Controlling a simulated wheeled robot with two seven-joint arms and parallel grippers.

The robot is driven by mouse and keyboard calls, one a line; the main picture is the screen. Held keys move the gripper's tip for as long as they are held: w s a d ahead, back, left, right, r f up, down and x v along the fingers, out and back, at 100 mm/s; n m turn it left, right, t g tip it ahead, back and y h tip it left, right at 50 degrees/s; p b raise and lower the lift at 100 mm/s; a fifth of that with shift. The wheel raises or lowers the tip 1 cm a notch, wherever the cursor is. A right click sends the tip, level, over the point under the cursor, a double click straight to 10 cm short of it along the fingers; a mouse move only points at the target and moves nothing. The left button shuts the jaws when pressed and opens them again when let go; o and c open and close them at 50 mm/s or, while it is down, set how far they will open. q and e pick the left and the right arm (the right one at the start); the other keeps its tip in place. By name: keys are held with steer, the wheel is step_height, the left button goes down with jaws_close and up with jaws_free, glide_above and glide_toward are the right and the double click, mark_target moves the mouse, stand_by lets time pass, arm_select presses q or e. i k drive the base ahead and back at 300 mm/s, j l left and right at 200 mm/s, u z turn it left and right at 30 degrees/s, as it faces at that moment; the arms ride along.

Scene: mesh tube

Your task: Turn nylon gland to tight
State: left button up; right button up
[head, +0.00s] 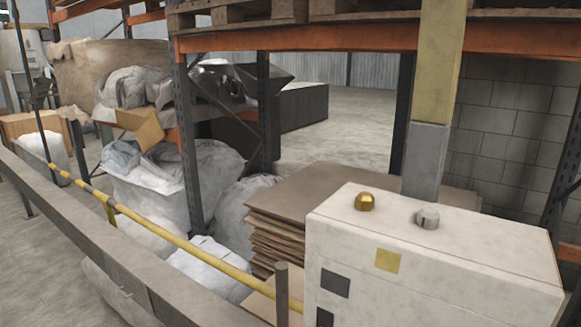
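A white box-shaped cabinet (400,245) stands at the lower right. Two small fittings sit on its top face. The grey one (427,217), which looks like the nylon gland, has a dark mark on its side. The brass-coloured one (365,201) is to its left, a short way apart. I cannot tell how tight the grey fitting is. Neither of my grippers shows in the head view, and nothing is touching either fitting.
A grey and yellow post (427,150) rises behind the cabinet. Stacked cardboard sheets (280,228) lie left of it. A yellow pipe (190,248) and a grey rail (110,255) run diagonally across the left. Racking with white sacks (185,185) stands behind. The space above the cabinet top is mostly free.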

mark_target(427, 218)
steer(key=k+l, duration=0.2)
steer(key=l, duration=0.2)
steer(key=k+l+z, duration=0.1)
steer(key=l, duration=0.25)
steer(key=k+l, duration=0.3)
steer(key=l+z, duration=0.05)
steer(key=l, duration=0.05)
